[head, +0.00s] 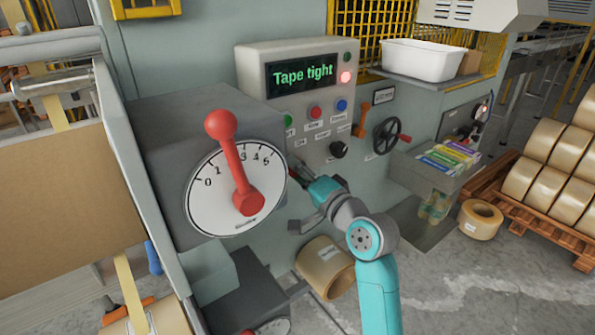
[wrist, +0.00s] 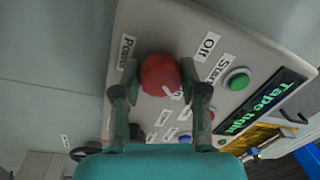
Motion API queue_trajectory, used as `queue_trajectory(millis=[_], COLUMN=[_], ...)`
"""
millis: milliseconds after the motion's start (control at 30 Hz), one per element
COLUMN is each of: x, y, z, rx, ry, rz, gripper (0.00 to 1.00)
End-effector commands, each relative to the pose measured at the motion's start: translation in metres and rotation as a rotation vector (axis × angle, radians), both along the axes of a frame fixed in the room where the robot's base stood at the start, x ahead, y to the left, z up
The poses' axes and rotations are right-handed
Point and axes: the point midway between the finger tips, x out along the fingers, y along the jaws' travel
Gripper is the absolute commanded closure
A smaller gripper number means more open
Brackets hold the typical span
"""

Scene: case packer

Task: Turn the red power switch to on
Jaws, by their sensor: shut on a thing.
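The red power switch (wrist: 160,75) is a round red knob on the grey control panel (wrist: 240,28), with labels reading "Power" and "Off" beside it. A short white mark shows on the knob's face; which label it points at is unclear. My gripper (wrist: 160,88) has one finger on each side of the knob and is shut on it. In the head view my gripper (head: 299,166) reaches the panel's lower left, right of the big dial. The switch cannot be made out there.
A red-knobbed lever (head: 240,165) on a numbered dial stands close left of my gripper. Coloured buttons (head: 316,112), a black knob (head: 337,149) and a handwheel (head: 387,136) are to the right. The display (head: 303,74) reads "Tape tight". A tape roll (head: 326,267) lies below.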

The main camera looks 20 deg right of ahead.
Motion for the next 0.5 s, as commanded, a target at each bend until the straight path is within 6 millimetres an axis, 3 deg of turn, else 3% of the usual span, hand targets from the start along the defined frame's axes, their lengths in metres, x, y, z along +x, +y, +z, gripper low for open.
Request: queue_trajectory(millis=[300, 333, 433, 500], x=[0.0, 0.0, 0.0, 0.0], y=[0.0001, 0.0001, 0.0, 0.0], z=[0.0002, 0.0002, 0.0002, 0.0002], rx=[0.002, 0.002, 0.002, 0.001], ry=[0.0, 0.0, 0.0, -0.001], rz=[0.001, 0.001, 0.001, 0.0], gripper=[0.92, 0.55, 0.33, 0.33])
